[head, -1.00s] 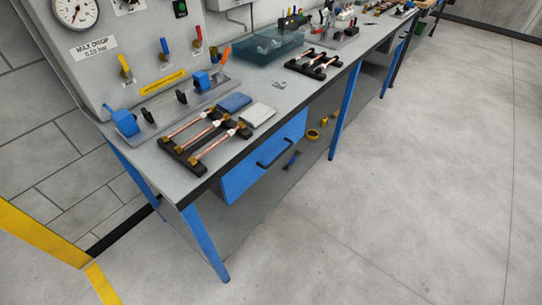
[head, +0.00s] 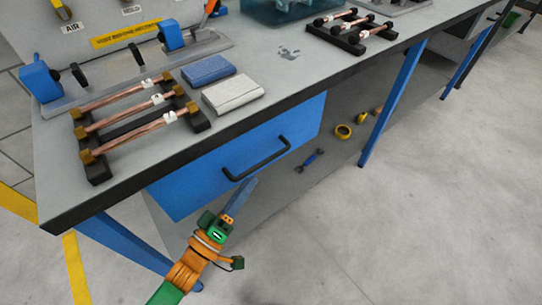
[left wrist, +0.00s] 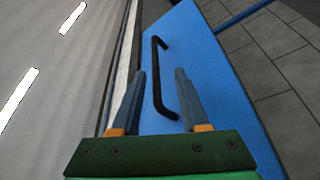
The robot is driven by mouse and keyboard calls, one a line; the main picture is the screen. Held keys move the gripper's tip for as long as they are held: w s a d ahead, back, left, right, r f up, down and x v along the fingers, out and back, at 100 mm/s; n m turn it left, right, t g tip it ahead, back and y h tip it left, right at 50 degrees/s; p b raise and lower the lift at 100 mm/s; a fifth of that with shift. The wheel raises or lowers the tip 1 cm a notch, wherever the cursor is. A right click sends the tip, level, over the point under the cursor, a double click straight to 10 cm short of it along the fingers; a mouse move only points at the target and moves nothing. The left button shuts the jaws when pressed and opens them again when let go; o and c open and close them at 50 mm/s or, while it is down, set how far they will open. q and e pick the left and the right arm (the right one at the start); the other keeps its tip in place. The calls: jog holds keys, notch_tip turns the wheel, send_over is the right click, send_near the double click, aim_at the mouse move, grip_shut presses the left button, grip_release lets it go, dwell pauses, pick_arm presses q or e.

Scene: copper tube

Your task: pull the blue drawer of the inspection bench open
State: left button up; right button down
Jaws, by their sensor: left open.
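The blue drawer (head: 190,188) is under the inspection bench (head: 60,185), its front close beneath the top's dark edge; it looks shut. Its black bar handle (head: 262,162) runs across the front. My left gripper (head: 243,190) is in front of the drawer, just below the handle's left part in the head view. In the left wrist view, the open fingers (left wrist: 160,78) point at the blue front (left wrist: 200,75), with the handle (left wrist: 155,75) showing between them. I cannot tell how deep the handle lies between the fingertips. My right gripper is not in view.
On the bench are a rack of copper tubes (head: 130,112), a blue block (head: 207,69) and a white block (head: 233,95). A blue bench leg (head: 392,100) stands right of the drawer. A yellow roll (head: 343,131) lies on the lower shelf. The floor in front is clear.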

aim_at(262, 162)
pick_arm(q)
jog(key=x, duration=0.7)
jog(key=shift+s+r, duration=0.15)
jog(key=shift+r, duration=0.2)
grip_shut()
dwell(0.9)
